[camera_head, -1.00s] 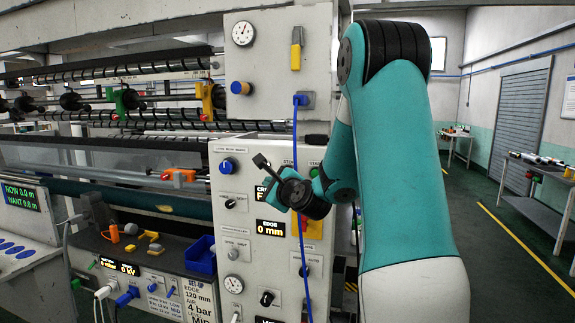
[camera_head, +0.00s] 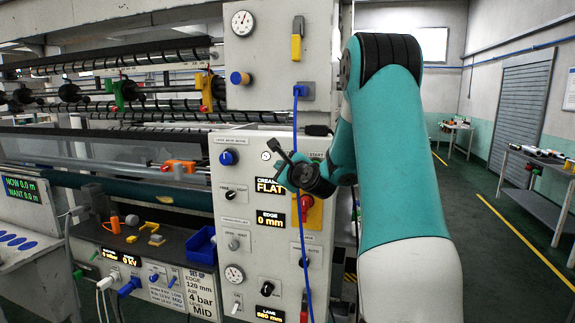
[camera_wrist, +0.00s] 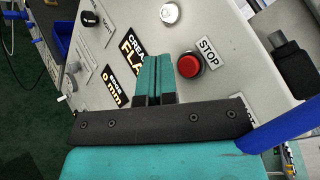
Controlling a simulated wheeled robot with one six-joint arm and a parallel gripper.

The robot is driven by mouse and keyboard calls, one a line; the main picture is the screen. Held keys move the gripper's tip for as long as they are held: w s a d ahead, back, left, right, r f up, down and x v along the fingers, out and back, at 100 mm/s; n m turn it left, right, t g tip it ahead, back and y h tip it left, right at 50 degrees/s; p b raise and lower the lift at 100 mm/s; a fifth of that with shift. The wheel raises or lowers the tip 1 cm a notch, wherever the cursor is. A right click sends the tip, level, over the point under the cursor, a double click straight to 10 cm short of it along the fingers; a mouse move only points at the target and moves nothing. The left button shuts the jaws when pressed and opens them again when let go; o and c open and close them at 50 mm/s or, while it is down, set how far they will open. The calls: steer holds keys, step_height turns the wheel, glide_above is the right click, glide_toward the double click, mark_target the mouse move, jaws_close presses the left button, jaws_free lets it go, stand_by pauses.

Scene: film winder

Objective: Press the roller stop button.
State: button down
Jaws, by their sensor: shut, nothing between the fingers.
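The red round stop button (camera_wrist: 190,64) sits on the grey control panel (camera_wrist: 225,85), beside a white label (camera_wrist: 208,53) reading STOP. In the wrist view my gripper (camera_wrist: 153,72) is shut and empty, its two teal fingers together just left of the button. I cannot tell how far the fingertips are from the panel. In the head view my gripper (camera_head: 282,173) is in front of the panel beside the FLAT display (camera_head: 270,186), and the red button is hidden behind my gripper and wrist.
A blue cable (camera_head: 303,235) hangs down the panel. A red-and-yellow switch (camera_head: 313,212) sits below my wrist. A blue knob (camera_head: 228,157) and several other controls lie to the left. A blue bin (camera_head: 202,243) stands on the bench at lower left.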

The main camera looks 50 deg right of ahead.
steer(key=shift+w+d, duration=0.25)
steer(key=shift+d, duration=0.35)
steer(key=shift+w+d, duration=0.2)
steer(key=shift+d, duration=0.4)
steer(key=shift+w, duration=0.1)
stand_by(1.1)
steer(key=shift+w+d+p, duration=0.1)
steer(key=shift+d+p, duration=0.25)
steer(key=shift+p, duration=0.05)
steer(key=shift+w+d, duration=0.2)
steer(key=shift+d, duration=0.25)
stand_by(0.6)
stand_by(0.3)
steer(key=shift+s+a, duration=0.35)
steer(key=shift+a, duration=0.5)
steer(key=shift+s+a, duration=0.3)
steer(key=shift+a, duration=0.45)
steer(key=shift+s+a, duration=0.35)
steer(key=shift+a, duration=0.45)
steer(key=shift+s+a, duration=0.3)
steer(key=shift+a, duration=0.45)
